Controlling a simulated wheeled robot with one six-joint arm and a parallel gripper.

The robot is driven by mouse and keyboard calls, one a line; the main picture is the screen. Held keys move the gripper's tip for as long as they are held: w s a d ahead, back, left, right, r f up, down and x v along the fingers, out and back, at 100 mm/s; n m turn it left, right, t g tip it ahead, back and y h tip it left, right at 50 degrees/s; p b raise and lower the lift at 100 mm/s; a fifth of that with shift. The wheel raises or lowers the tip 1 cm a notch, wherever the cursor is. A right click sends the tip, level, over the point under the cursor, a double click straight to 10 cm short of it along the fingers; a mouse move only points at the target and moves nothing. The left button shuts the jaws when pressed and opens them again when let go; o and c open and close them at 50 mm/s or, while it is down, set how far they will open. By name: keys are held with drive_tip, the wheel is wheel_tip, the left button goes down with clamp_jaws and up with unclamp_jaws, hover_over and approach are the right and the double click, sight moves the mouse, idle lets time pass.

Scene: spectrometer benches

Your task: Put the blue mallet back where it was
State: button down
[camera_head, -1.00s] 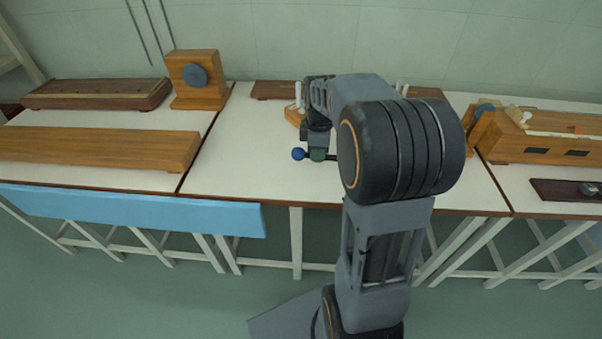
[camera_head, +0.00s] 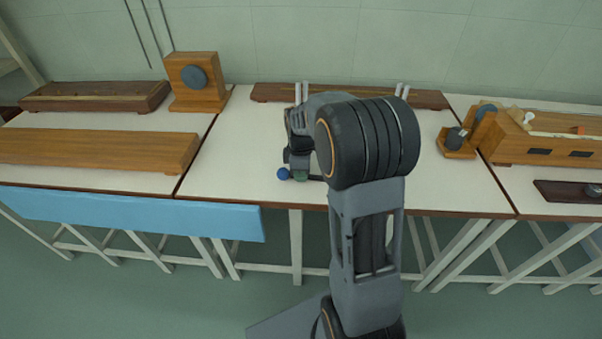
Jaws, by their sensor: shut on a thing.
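The blue mallet shows its round blue head (camera_head: 283,174) low over the middle white bench top, near its front half. The rest of the mallet is hidden behind my gripper and arm. My gripper (camera_head: 302,172) is shut on the mallet, with only a small part of it showing to the right of the blue head. I cannot tell whether the mallet touches the bench. A dark wooden rack (camera_head: 436,99) with pale upright pegs (camera_head: 402,90) stands along the back of this bench, partly hidden by my arm.
A wooden block with a dark disc (camera_head: 195,80) stands at the back left. A small wooden holder with a dark round part (camera_head: 456,141) and a long wooden instrument (camera_head: 548,143) are at the right. A blue board (camera_head: 130,212) runs along the left bench front. The middle bench's left part is clear.

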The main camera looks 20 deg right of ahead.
drive_tip(key=shift+f, duration=0.1)
drive_tip(key=c, duration=1.1)
unclamp_jaws()
wheel_tip(320, 180, up, 12)
drive_tip(key=f+p, duration=0.1)
drive_tip(key=p, duration=0.2)
drive_tip(key=s+a+m+t, duration=0.1)
drive_tip(key=s+a+m, duration=0.3)
drive_tip(key=s+m, duration=0.2)
drive_tip(key=s+a+m+t, duration=0.2)
drive_tip(key=s+a+m, duration=0.2)
drive_tip(key=s, duration=0.6)
drive_tip(key=shift+s+f+m, duration=0.2)
drive_tip(key=shift+f+m, duration=0.25)
drive_tip(key=shift+m, duration=0.75)
